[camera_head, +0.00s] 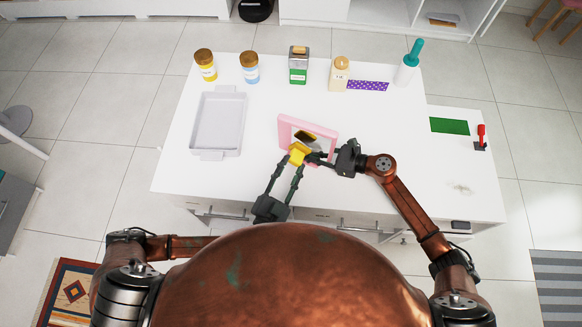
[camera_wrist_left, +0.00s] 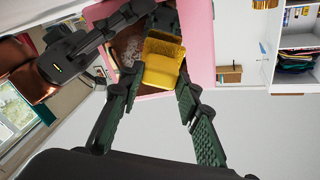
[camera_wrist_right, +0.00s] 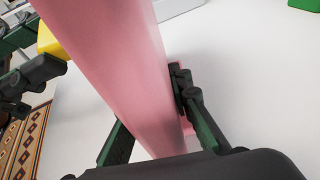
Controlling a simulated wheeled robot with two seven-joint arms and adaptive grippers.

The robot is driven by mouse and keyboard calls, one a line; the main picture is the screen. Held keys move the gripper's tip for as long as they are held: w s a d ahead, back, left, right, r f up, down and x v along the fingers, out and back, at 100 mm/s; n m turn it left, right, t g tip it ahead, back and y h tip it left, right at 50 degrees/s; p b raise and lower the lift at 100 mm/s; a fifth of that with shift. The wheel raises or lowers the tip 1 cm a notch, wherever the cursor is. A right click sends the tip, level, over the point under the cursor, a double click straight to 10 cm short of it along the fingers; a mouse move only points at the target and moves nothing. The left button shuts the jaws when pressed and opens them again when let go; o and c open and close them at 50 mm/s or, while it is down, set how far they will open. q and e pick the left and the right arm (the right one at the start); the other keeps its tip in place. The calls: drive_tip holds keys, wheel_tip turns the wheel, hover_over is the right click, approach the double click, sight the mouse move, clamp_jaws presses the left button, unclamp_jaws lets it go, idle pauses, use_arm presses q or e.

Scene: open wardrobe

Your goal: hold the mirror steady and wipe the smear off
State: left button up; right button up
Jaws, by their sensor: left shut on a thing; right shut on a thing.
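The mirror has a pink frame (camera_head: 291,122) and stands tilted on the white table. Its frame also shows in the left wrist view (camera_wrist_left: 199,35). My right gripper (camera_head: 330,158) is shut on the mirror's right side; in the right wrist view the pink frame (camera_wrist_right: 125,65) runs between its fingers. My left gripper (camera_head: 296,165) is shut on a yellow sponge (camera_wrist_left: 162,65) and holds it in front of the glass, close to or touching it. A pale mottled patch shows left of the sponge in the left wrist view; I cannot tell whether it is smear or reflection.
A grey tray (camera_head: 216,124) lies to the left. Two jars (camera_head: 250,67), a green-labelled tin (camera_head: 298,65), a beige bottle (camera_head: 339,74) and a teal-topped bottle (camera_head: 409,65) stand along the back. A green mat (camera_head: 450,125) and a red item (camera_head: 481,135) are at right.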

use_arm(q)
drive_tip(key=shift+x, duration=1)
drive_tip(key=shift+f, duration=0.1)
drive_tip(key=s+d, duration=0.2)
drive_tip(key=d, duration=0.5)
idle(0.9)
drive_tip(key=shift+a, duration=0.1)
use_arm(e)
drive_tip(key=shift+s, duration=0.1)
use_arm(q)
drive_tip(key=shift+w+a, duration=0.3)
drive_tip(key=shift+a, duration=0.85)
drive_tip(key=shift+w+a, duration=0.35)
drive_tip(key=shift+a, duration=0.85)
drive_tip(key=shift+w+a, duration=0.3)
drive_tip(key=shift+a, duration=0.85)
drive_tip(key=shift+r+v, duration=0.15)
drive_tip(key=shift+v, duration=1.35)
drive_tip(key=shift+r+v, duration=0.15)
drive_tip(key=shift+v, duration=1.4)
